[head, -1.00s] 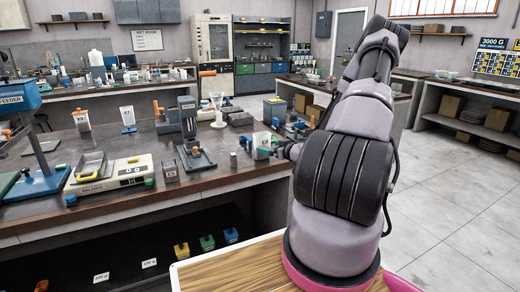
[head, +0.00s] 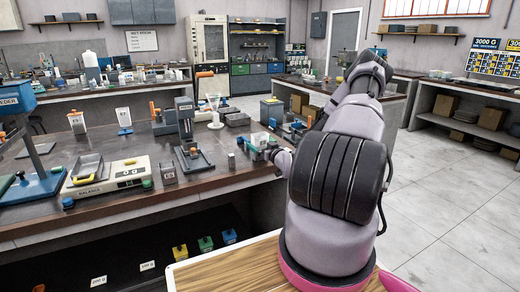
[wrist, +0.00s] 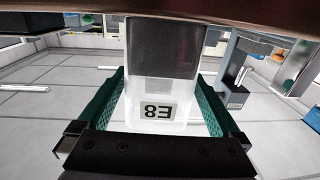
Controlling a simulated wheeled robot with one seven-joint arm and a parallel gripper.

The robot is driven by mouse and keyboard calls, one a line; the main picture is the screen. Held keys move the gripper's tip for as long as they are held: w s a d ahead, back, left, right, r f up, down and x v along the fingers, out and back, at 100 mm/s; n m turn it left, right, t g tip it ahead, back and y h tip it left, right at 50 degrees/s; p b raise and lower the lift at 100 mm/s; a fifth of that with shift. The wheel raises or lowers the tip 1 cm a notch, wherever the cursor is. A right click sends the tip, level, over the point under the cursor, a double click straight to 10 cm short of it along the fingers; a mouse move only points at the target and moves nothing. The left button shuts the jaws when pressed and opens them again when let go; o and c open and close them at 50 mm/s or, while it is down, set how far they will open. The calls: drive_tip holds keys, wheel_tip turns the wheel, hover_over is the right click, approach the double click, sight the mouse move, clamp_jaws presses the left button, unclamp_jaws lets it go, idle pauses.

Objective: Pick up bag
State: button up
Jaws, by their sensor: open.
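A clear bag with dark contents and a white label (wrist: 160,90) fills the middle of the wrist view. Its label shows upside down and seems to read E8. My gripper (wrist: 163,98) is open, with one green finger on each side of the bag; I cannot tell whether they touch it. In the head view the bag (head: 260,139) is small and pale at the bench's right end, partly hidden by my gripper (head: 264,149).
Two more white-labelled bags, one at left (head: 77,122) and one beside it (head: 124,117), stand on the bench (head: 110,213). A balance (head: 107,176), a small stand (head: 194,158) and a dark grey device (head: 185,120) share it. The floor at right (head: 450,190) is clear.

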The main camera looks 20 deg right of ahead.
drive_tip(key=shift+w+a, duration=0.1)
drive_tip(key=shift+w, duration=1.35)
drive_tip(key=c, duration=1.3)
drive_tip(key=shift+o, duration=0.2)
wheel_tip(320, 180, up, 10)
